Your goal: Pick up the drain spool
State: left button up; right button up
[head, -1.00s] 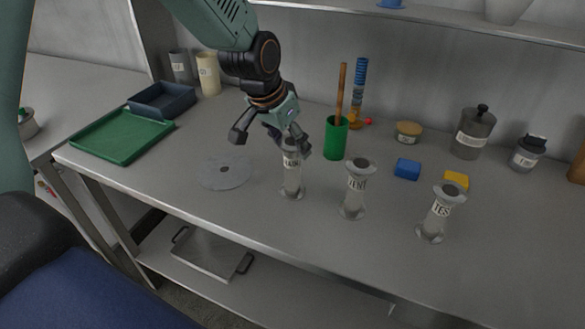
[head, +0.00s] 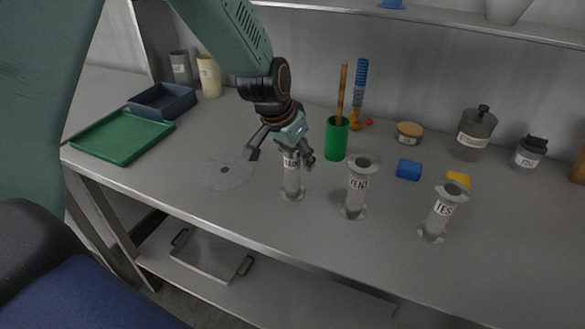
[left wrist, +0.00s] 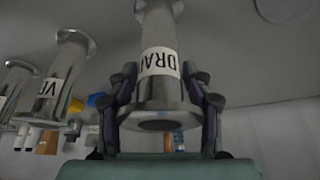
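The drain spool (head: 292,178) is a grey flanged tube standing upright on the bench, leftmost of three. My left gripper (head: 281,160) is above it, pointing down, with its fingers spread on either side of its top. In the left wrist view the drain spool (left wrist: 158,88) lies between the open fingers (left wrist: 160,72), its "DRA…" label facing the camera. Gaps seem to show between the fingertips and the tube. The spool's upper flange is partly hidden by the gripper in the head view. My right gripper is not in view.
The vent spool (head: 355,190) and test spool (head: 440,214) stand to the right. A green cup (head: 337,141) is close behind the gripper. A flat grey disc (head: 226,172) lies to the left, and a green tray (head: 122,138) farther left. Blue (head: 408,170) and yellow blocks lie behind.

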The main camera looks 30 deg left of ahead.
pick_arm(q)
jog(key=shift+w+f, duration=0.1)
jog(key=shift+w, duration=0.15)
jog(key=c, duration=0.6)
jog(key=shift+s, duration=0.1)
jog(key=shift+c, duration=0.9)
notch_tip(320, 180, up, 10)
jog(key=shift+p, duration=0.65)
